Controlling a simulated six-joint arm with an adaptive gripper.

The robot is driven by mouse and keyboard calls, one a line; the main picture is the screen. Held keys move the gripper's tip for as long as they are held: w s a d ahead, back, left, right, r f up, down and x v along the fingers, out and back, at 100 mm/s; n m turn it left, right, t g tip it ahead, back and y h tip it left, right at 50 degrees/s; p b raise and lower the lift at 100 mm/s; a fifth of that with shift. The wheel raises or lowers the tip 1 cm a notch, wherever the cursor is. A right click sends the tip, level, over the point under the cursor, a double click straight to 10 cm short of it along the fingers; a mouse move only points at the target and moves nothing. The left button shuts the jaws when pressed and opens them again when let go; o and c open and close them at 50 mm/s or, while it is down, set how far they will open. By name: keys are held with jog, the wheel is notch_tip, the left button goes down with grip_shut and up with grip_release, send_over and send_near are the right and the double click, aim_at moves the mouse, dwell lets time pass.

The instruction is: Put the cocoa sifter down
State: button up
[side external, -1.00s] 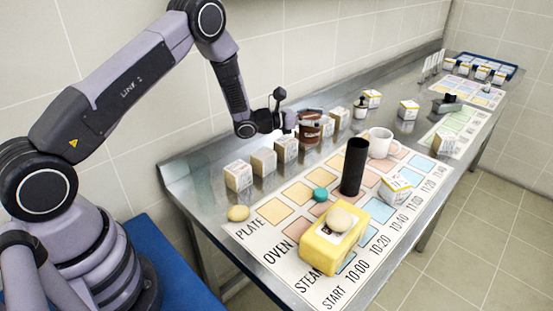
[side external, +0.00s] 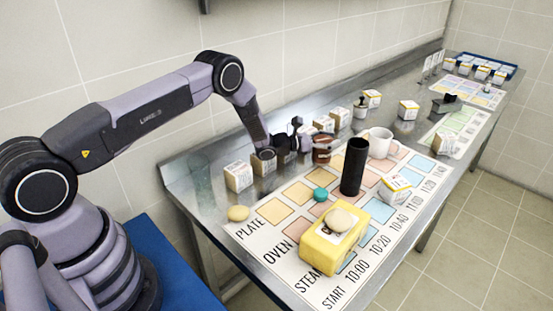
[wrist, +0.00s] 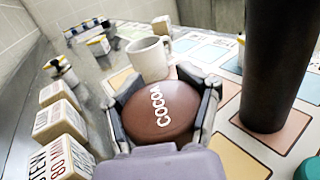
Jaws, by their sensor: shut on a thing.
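The cocoa sifter (side external: 325,152) is a reddish-brown round container. Its brown top, lettered COCOA, fills the middle of the wrist view (wrist: 160,108). My gripper (side external: 308,143) is shut on it, with one dark finger on each side in the wrist view (wrist: 163,103). The sifter is low over the steel table (side external: 195,172), by the back edge of the printed mat (side external: 252,222). I cannot tell whether its base touches the surface.
A white mug (side external: 381,143) stands just beyond the sifter, and a tall black cylinder (side external: 354,168) stands to its right. Labelled boxes (side external: 239,177) line the back, close to my gripper.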

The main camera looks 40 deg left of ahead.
jog(key=shift+f, duration=0.2)
jog(key=shift+f, duration=0.4)
jog(key=o, duration=1.4)
